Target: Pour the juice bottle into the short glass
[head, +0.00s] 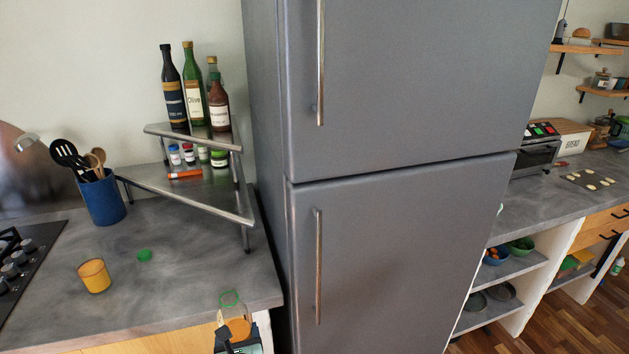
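The short glass (94,277) stands upright on the grey counter at the left. It looks orange almost to its rim; I cannot tell tinted glass from juice. A green cap (144,255) lies on the counter to its right. The juice bottle (236,325), clear with a green ring at its open top and orange juice low in it, is upright at the bottom, by the counter's front right corner. My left gripper (236,341), dark and partly cut off by the frame's lower edge, appears closed around the bottle's lower part. My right gripper is not in view.
A blue utensil crock (103,200) stands behind the glass, and a hob (22,262) lies at far left. A two-tier metal corner shelf (200,185) holds bottles and spice jars. A tall grey fridge (400,180) bounds the counter's right side. The counter between glass and bottle is clear.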

